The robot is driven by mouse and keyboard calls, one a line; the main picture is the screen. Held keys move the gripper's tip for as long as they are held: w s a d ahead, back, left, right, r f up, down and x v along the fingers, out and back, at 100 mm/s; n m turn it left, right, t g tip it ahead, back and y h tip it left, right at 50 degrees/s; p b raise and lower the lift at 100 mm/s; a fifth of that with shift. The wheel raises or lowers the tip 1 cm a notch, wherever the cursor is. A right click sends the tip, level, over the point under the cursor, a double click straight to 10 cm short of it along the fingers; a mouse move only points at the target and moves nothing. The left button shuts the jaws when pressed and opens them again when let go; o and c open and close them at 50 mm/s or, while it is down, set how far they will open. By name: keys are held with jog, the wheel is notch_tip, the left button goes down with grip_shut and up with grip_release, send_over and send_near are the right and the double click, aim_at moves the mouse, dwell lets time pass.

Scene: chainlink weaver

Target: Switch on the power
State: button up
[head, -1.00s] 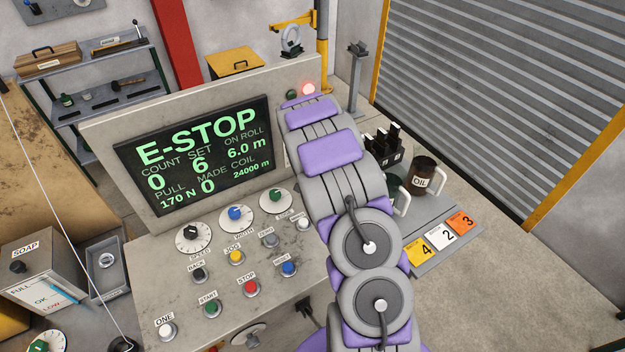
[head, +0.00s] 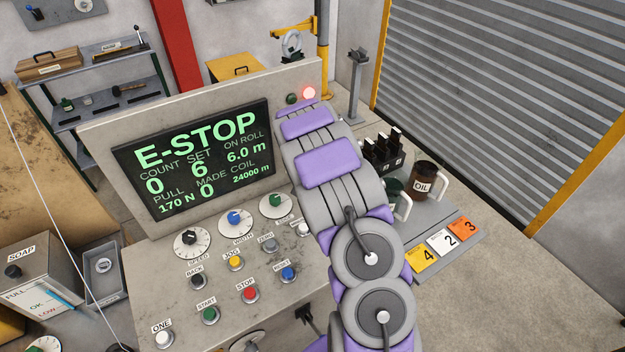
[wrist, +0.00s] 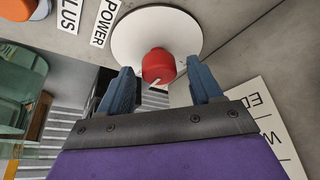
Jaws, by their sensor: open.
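In the wrist view a red knob (wrist: 158,66) sits on a round white dial (wrist: 126,38). A label reading POWER (wrist: 105,22) is beside the dial. My gripper (wrist: 161,82) is open, with one blue finger to each side of the knob's near end. I cannot tell whether the fingertips reach past its front face. In the head view my arm covers the right part of the grey console (head: 95,140), and my gripper and the red knob are hidden. The console screen (head: 200,160) reads E-STOP, and a red lamp (head: 309,93) is lit on its top right.
An orange part (wrist: 22,8) beside a label ending in LUS is near the dial. Dials and coloured buttons (head: 250,294) cover the console. Right of my arm stand an oil mug (head: 424,178), a black rack (head: 384,150) and numbered cards (head: 440,242).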

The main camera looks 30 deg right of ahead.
jog(key=v, duration=1.7)
jog(key=shift+p, duration=0.4)
jog(key=s+a+r+n+g+y+b, duration=0.2)
jog(key=s+a+r+n+b, duration=0.15)
jog(key=s+a, duration=1.1)
jog(key=s+a+n+g+b, duration=0.1)
jog(key=s+a+n, duration=0.2)
jog(key=s, duration=0.9)
jog(key=s+a+n+g+y+b, duration=0.1)
jog(key=s+a+n, duration=0.2)
jog(key=s, duration=0.9)
jog(key=a+f, duration=0.1)
jog(key=a, duration=0.2)
jog(key=shift+g, duration=0.3)
